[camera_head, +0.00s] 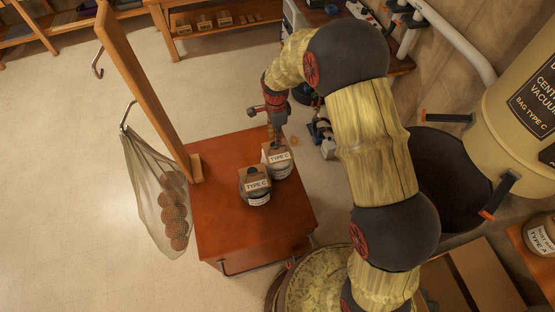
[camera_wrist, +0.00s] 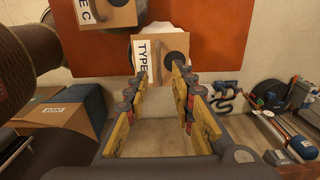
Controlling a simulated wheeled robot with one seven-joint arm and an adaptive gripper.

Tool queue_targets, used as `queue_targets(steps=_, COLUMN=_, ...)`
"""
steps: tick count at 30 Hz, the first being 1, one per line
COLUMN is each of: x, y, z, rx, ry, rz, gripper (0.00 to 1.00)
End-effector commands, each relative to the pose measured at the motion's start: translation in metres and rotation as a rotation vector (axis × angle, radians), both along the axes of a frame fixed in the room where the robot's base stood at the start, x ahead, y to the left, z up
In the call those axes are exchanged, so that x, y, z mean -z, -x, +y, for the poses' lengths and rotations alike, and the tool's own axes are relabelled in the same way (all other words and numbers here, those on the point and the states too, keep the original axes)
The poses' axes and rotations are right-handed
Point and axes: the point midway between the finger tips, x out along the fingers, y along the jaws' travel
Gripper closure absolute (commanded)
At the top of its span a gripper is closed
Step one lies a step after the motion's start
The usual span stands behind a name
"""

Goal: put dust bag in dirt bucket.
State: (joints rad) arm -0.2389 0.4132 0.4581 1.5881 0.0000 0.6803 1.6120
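Two dust bags with brown cardboard collars and white "TYPE C" labels stand on the red-brown table. The nearer dust bag (camera_head: 255,187) is left of the farther dust bag (camera_head: 278,160). My gripper (camera_head: 278,134) is over the farther one. In the wrist view my gripper (camera_wrist: 166,74) is open, its fingertips apart and overlapping the edge of that bag's collar (camera_wrist: 160,48); contact cannot be told. The other bag's collar (camera_wrist: 100,12) is at upper left. A black bucket (camera_head: 450,180) with orange-tipped latches, probably the dirt bucket, is right of my arm and partly hidden.
The table (camera_head: 215,225) carries a wooden post (camera_head: 150,90) with a hanging net of round brown things (camera_head: 165,200). A cream vacuum canister (camera_head: 510,120) stands at right. A round bin (camera_head: 315,285) is at the front. Open floor lies to the left.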

Motion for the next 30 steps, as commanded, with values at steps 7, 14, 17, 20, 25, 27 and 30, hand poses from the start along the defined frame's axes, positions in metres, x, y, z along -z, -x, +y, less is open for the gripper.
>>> queue_targets(steps=7, x=0.024, y=0.001, z=-0.001, rx=0.002, ry=0.001, rz=0.003, gripper=0.75)
queue_targets(steps=14, x=0.047, y=0.002, z=-0.004, rx=0.001, ry=0.001, rz=0.005, gripper=0.75)
queue_targets(steps=17, x=0.063, y=0.001, z=-0.005, rx=0.0, ry=0.001, rz=0.005, gripper=0.75)
queue_targets(steps=20, x=0.073, y=0.001, z=-0.004, rx=0.0, ry=0.0, rz=0.002, gripper=0.75)
queue_targets(steps=25, x=0.075, y=0.001, z=-0.004, rx=0.0, ry=0.0, rz=0.001, gripper=0.75)
queue_targets(steps=27, x=0.075, y=0.001, z=-0.004, rx=0.0, ry=0.0, rz=0.001, gripper=0.75)
queue_targets(steps=30, x=0.075, y=0.001, z=-0.004, rx=0.0, ry=0.0, rz=0.002, gripper=0.81)
